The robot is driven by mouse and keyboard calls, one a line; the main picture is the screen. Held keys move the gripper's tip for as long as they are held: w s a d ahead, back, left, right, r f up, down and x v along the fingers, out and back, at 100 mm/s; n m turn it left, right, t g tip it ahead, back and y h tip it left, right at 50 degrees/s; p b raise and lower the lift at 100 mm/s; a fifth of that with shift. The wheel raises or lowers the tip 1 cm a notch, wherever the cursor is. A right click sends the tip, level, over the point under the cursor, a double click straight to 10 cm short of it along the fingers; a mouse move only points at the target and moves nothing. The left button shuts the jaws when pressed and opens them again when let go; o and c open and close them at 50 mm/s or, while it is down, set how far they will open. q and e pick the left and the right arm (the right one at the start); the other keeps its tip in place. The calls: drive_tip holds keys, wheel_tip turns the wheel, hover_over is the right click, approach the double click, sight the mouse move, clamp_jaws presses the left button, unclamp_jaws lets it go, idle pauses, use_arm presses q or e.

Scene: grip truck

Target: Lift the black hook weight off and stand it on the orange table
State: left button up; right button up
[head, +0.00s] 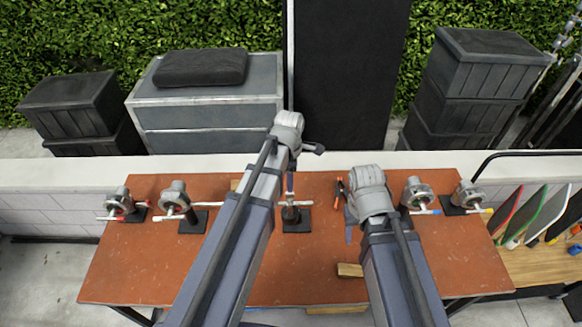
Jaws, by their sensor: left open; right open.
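The orange table (140,262) spans the middle of the head view. I cannot clearly pick out the black hook weight. A metal clamp head on a black base (297,226) stands near the table's middle, partly behind my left gripper. My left gripper (290,184) hangs over the table's back middle, above or in front of this clamp head. It is open, and I see nothing held in it. My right gripper (349,232) is over the table to the right of that clamp head. It is open and mostly hidden by its own wrist.
Metal clamp heads stand at the table's left (178,205) and right (418,195). A wooden block (350,270) lies near the front beside my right arm. A low white wall (60,172) runs behind. The table's front left is clear.

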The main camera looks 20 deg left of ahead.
sight(290, 200)
use_arm(q)
drive_tip(key=shift+f, duration=0.1)
wheel_tip(290, 200, down, 9)
drive_tip(key=b, duration=0.9)
clamp_jaws()
idle(0.5)
drive_tip(key=shift+r, duration=0.25)
